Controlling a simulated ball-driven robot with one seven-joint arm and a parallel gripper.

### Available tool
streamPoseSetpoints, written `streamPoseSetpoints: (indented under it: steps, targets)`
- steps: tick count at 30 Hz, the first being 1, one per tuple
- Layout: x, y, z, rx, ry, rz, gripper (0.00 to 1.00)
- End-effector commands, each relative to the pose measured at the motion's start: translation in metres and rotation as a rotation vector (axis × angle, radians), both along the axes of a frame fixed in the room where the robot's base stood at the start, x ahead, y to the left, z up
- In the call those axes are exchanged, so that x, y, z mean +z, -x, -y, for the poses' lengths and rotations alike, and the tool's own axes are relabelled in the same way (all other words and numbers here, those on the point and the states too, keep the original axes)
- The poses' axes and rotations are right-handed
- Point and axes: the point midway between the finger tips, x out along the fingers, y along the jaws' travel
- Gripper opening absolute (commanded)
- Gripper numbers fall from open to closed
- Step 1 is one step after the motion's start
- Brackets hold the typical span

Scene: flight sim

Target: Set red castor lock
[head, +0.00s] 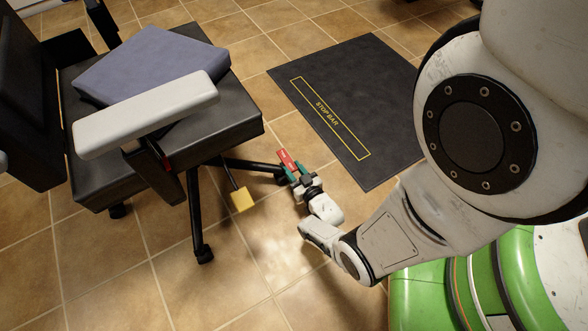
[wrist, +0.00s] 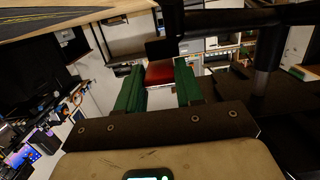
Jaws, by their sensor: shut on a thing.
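The red castor lock (head: 287,158) is a small red tab with pale marks, at the end of a chair leg near the black mat. My gripper (head: 297,176) reaches down to it with green fingers, its jaws shut on it. In the wrist view, the red lock (wrist: 160,72) shows between the tips of the two green fingers of my gripper (wrist: 160,84). The castor by the lock is partly hidden by the fingers and the lock.
The black office chair (head: 225,128) carries a blue-grey cushion (head: 150,62). A yellow tag (head: 243,199) hangs under its seat, left of my gripper. Another castor (head: 203,254) stands nearer. A black mat marked "STOP BAR" (head: 370,90) lies right. Tiled floor in front is clear.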

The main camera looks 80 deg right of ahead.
Motion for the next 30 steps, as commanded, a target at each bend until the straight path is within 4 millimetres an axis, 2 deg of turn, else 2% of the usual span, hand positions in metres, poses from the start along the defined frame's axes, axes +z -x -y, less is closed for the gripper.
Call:
streamPoseSetpoints:
  steps: [19,20,27,30]
  targets:
    - [-0.0022,0.0014,-0.0027,-0.002,0.045,0.037,0.06]
    - [-0.0022,0.0014,-0.0027,-0.002,0.045,0.037,0.39]
    - [-0.0021,0.0011,-0.0021,-0.003,0.045,0.037,0.62]
    - [-0.0021,0.001,-0.0018,-0.003,0.045,0.037,0.62]
